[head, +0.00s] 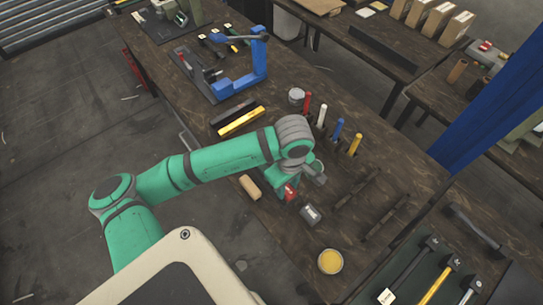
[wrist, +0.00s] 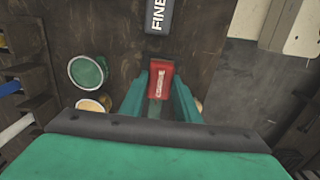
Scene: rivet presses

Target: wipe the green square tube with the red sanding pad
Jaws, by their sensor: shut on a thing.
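The red sanding pad (wrist: 161,75) is between the green fingers of my gripper (wrist: 158,98) in the wrist view, with light lettering on its face. In the head view the red pad (head: 290,191) shows below my gripper (head: 287,183), over the dark wooden bench. My gripper is shut on it. I cannot tell whether the pad touches the bench top. I cannot make out a green square tube in either view; my arm covers part of the bench.
A grey block marked FINE (wrist: 159,14) lies just beyond the pad; it also shows in the head view (head: 311,214). A round container with green inside (wrist: 87,72) stands beside my gripper. A tan block (head: 250,187) lies near the bench edge. Upright coloured handles (head: 338,130) stand behind.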

